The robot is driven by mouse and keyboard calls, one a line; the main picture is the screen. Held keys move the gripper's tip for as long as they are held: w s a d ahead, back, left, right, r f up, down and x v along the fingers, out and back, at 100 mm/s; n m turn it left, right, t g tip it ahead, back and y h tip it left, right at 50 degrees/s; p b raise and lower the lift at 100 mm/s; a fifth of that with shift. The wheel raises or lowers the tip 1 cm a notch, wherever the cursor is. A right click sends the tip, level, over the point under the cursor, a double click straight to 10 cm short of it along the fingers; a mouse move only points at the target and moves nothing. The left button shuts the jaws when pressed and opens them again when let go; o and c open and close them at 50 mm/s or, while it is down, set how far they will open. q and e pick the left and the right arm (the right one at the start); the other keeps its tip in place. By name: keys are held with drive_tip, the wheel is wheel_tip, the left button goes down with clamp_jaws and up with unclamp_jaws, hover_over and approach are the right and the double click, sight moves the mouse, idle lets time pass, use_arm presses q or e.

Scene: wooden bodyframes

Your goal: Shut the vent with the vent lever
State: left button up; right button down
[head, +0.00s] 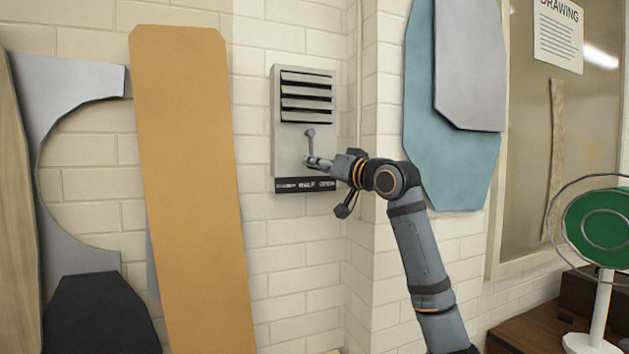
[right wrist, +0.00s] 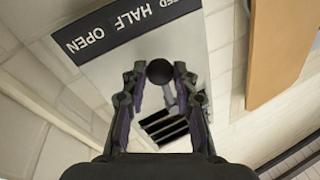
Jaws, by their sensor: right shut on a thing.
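The vent (head: 303,96) is a grey metal box on the white brick wall, with dark gaps between its slats. The vent lever (head: 310,143) is a short grey stem hanging down from a pivot below the slats. Its round black knob (right wrist: 159,71) shows in the right wrist view. My right gripper (head: 313,162) is shut on the lever's lower end, its fingers on either side of the knob. A black label strip (head: 304,184) below reads "HALF OPEN" in the right wrist view, with a partly hidden word ending in "ED". My left gripper is out of view.
A tall orange-tan board (head: 190,180) leans on the wall left of the vent. Teal (head: 455,160) and grey (head: 468,65) panels hang to the right, beyond the wall corner. A green fan (head: 600,226) stands on a brown surface at far right.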

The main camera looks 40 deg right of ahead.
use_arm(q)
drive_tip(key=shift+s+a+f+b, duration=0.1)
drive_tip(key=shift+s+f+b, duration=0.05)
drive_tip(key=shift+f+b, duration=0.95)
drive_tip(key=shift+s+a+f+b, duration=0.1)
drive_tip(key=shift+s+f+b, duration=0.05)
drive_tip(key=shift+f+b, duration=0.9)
use_arm(e)
drive_tip(key=shift+w+a+r+m+t+h, duration=0.35)
drive_tip(key=shift+a+m, duration=0.5)
drive_tip(key=shift+m, duration=0.7)
drive_tip(key=shift+a+r+m+t+h, duration=0.25)
drive_tip(key=shift+a+m+h, duration=0.4)
drive_tip(key=shift+m, duration=0.95)
drive_tip(key=shift+w+a+r+m+t+h, duration=0.2)
drive_tip(key=shift+a+m+t+h, duration=0.15)
drive_tip(key=shift+a+m, duration=0.95)
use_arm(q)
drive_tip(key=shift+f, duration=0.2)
use_arm(e)
drive_tip(key=shift+d+m, duration=0.25)
drive_tip(key=shift+m, duration=0.1)
drive_tip(key=c, duration=1)
unclamp_jaws()
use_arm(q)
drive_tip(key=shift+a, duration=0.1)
